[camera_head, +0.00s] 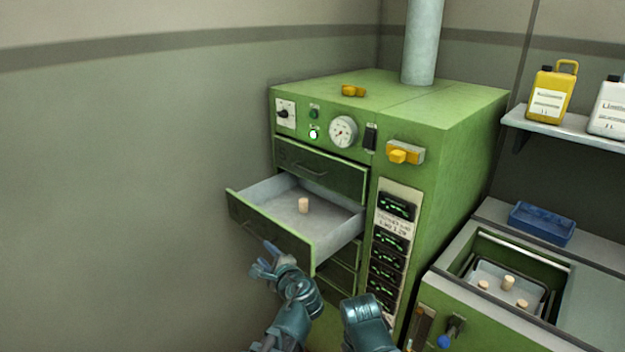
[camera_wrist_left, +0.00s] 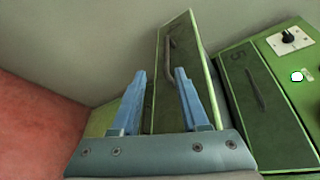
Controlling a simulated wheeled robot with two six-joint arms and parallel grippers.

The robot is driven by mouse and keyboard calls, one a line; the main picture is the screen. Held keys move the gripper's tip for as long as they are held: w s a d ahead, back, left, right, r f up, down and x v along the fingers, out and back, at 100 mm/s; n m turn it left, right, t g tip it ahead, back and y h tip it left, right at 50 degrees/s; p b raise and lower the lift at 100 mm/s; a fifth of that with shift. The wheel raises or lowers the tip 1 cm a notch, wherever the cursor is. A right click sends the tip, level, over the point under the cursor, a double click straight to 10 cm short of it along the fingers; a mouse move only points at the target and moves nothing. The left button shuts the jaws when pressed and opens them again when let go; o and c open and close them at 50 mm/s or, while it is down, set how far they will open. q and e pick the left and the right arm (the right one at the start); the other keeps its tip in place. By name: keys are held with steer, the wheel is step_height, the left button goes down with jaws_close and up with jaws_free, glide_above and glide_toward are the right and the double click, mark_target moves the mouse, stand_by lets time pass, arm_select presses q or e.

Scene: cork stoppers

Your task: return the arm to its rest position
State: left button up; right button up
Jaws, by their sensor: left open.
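My left gripper (camera_head: 264,260) is open and empty, just in front of the open drawer's front panel (camera_head: 265,232). In the left wrist view its two blue fingers (camera_wrist_left: 162,85) point at this panel (camera_wrist_left: 190,85), with the drawer handle (camera_wrist_left: 172,55) seen between and beyond them. I cannot tell the exact gap to the handle. A teal part of my own body shows at the bottom middle of the head view; no right gripper fingers are visible.
The drawer (camera_head: 330,240) is pulled out of the green cabinet (camera_head: 440,150) with one cork stopper (camera_head: 303,205) standing in it. Several stoppers (camera_head: 508,283) are in a tray in the bin at right. A blue tray (camera_head: 541,224) sits behind it. Left is bare wall.

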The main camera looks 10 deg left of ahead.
arm_select(q)
steer(key=s+d+f+n+g+h+p, duration=0.3)
steer(key=s+d+n+g, duration=0.3)
steer(key=s, duration=0.4)
steer(key=s+d+f+n+g+h+p, duration=0.3)
steer(key=s+d+f+n+g, duration=0.3)
steer(key=s, duration=0.4)
steer(key=shift+d+n+h+p, duration=0.35)
steer(key=shift+d+n+h, duration=0.15)
steer(key=shift+d+h, duration=0.2)
